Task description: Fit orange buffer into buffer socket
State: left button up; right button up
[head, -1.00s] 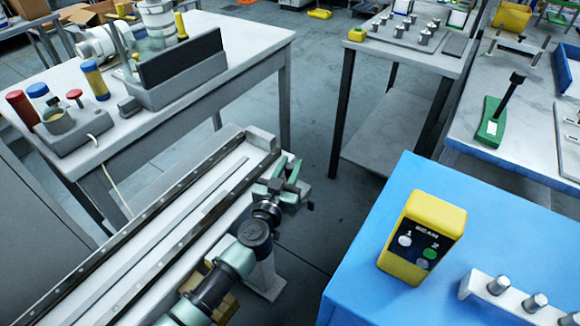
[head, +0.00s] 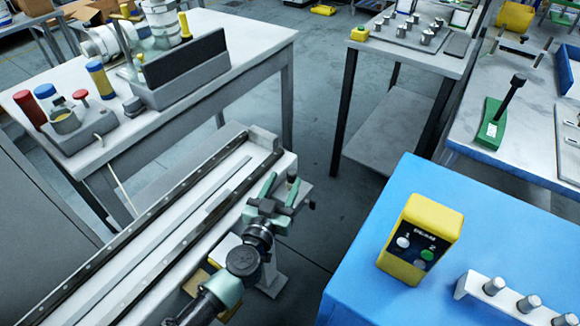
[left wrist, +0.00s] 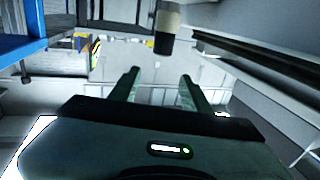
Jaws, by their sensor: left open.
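I cannot make out an orange buffer or a buffer socket for certain in either view. My left arm hides part of the rail's near side. My right gripper is not in view.
A blue-topped table (head: 375,235) at the right holds a yellow two-button box (head: 420,240) and a white pin holder (head: 515,298). A white table (head: 215,85) with bottles and a grey unit (head: 180,80) stands behind the rail. Floor (head: 320,215) shows between them.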

pick_arm(q)
jog(key=v, duration=0.5)
jog(key=shift+s, duration=0.15)
jog(key=shift+r, duration=0.1)
dwell(1.0)
